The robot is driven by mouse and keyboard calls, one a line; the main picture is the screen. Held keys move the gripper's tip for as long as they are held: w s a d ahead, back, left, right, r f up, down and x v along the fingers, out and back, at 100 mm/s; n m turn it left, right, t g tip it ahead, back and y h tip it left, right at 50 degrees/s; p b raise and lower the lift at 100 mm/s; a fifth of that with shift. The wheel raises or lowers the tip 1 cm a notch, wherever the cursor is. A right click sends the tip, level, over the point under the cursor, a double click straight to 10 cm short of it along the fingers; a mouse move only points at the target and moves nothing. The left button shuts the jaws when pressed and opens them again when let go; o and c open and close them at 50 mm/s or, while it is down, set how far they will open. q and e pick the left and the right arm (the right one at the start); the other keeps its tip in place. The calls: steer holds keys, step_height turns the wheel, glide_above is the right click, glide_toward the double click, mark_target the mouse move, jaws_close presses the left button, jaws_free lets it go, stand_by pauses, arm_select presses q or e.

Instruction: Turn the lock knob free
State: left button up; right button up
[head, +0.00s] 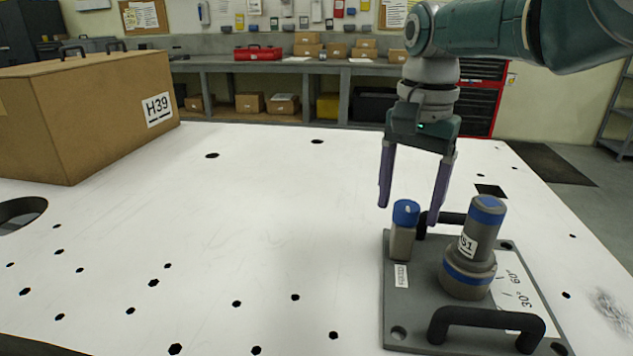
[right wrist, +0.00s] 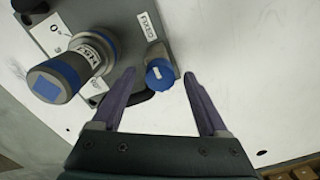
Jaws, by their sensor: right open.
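The lock knob (head: 405,214) is a small post with a blue cap at the left of a grey turret plate (head: 412,318). Its blue cap also shows in the right wrist view (right wrist: 160,75). In the right wrist view the cap lies between the fingertips (right wrist: 158,80), with no clear contact. My left gripper is not in view.
The plate has two black handles; the front one (head: 485,318) is near the table edge. A cardboard box labelled H39 (head: 90,115) stands at the left of the white table (head: 260,200). The table's middle is free apart from black holes.

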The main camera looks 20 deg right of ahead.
jaws_close()
stand_by(0.5)
